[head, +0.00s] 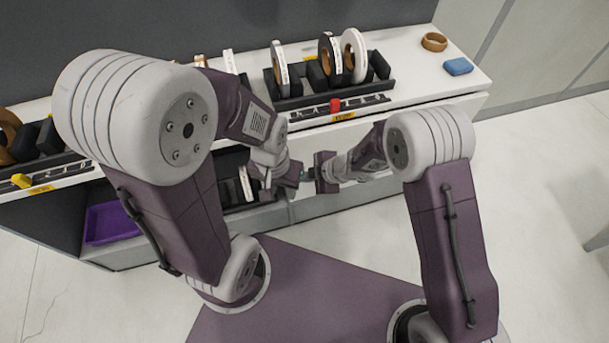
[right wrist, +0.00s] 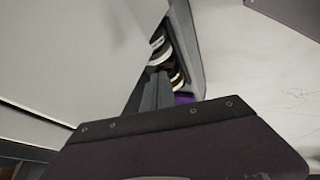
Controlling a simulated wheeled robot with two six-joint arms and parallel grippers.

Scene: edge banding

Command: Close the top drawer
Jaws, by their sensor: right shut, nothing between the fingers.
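The cabinet's pale upper front (head: 308,146), which I take for the top drawer's, lies below the white counter, partly behind my right arm. I cannot tell how far out it stands. A large pale panel (right wrist: 75,60) fills the left of the right wrist view. My right gripper (head: 314,177) is shut and empty, low in front of the cabinet; its fingers (right wrist: 152,95) show beside the panel, contact unclear. My left gripper (head: 291,179) is just left of it, close to the open shelf; its fingers are too small to read.
A purple bin (head: 110,224) sits in the lower left shelf.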

